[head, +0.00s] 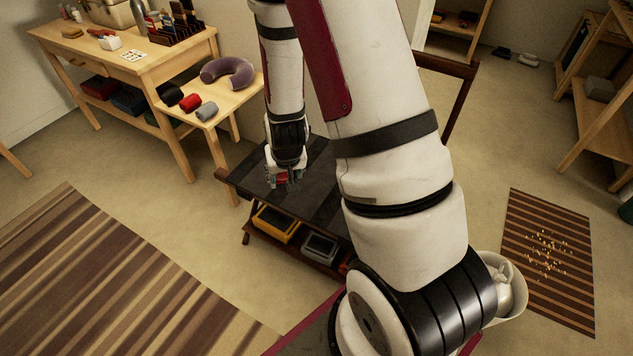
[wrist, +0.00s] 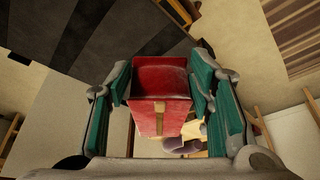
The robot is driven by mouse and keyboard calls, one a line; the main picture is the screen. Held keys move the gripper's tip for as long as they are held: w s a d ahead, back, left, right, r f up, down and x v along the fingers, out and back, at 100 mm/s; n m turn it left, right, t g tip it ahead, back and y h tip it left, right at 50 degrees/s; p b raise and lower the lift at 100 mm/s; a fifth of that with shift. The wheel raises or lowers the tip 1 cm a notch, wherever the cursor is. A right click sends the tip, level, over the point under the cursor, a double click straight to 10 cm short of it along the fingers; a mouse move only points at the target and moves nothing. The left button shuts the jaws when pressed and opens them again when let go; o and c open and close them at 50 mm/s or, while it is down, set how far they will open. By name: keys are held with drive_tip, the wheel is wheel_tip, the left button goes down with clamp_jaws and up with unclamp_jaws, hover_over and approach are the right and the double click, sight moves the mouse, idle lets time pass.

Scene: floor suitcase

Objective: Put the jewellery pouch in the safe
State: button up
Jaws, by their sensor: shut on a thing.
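My gripper (head: 284,182) hangs over the dark slatted bench (head: 243,180). In the wrist view its teal-padded fingers (wrist: 163,100) are shut on a red, box-like thing (wrist: 160,115) with a tan strip down its front. The red thing shows only as a small patch in the head view. I cannot tell for sure that it is the jewellery pouch. No safe can be clearly made out. A grey box (head: 319,248) and a yellow tray (head: 277,224) sit on the bench's lower shelf, partly in shadow.
A wooden table (head: 150,62) with several items stands at the back left. Its lower side table (head: 228,100) holds a purple neck pillow (head: 228,72) and rolled items. My arm hides the bench's right part. Striped rugs lie left and right.

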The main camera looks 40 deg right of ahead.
drive_tip(key=s+d+f+m+b, duration=0.1)
drive_tip(key=d+f+b, duration=0.1)
drive_tip(key=f, duration=0.3)
drive_tip(key=s+d+f+m+h+b, duration=0.1)
drive_tip(key=d+f+b, duration=0.2)
drive_tip(key=f+b, duration=0.2)
drive_tip(key=s+d+f+m+b, duration=0.2)
drive_tip(key=f+b, duration=0.1)
drive_tip(key=f, duration=0.2)
drive_tip(key=shift+s+d+f+g+h, duration=0.1)
drive_tip(key=shift+d+f+g+h, duration=0.2)
drive_tip(key=shift+d+g, duration=0.1)
drive_tip(key=shift+d+f+b, duration=0.1)
drive_tip(key=shift+d+b, duration=0.05)
drive_tip(key=shift+b, duration=0.2)
drive_tip(key=b, duration=0.2)
hover_over(302, 183)
drive_tip(key=s+a, duration=0.1)
drive_tip(key=shift+s+a+f, duration=0.1)
drive_tip(key=shift+f, duration=0.65)
drive_tip(key=shift+f+b, duration=0.6)
drive_tip(key=shift+f, duration=1.1)
drive_tip(key=shift+f, duration=0.1)
drive_tip(key=shift+f, duration=0.15)
drive_tip(key=o, duration=1.2)
drive_tip(key=shift+o, duration=0.2)
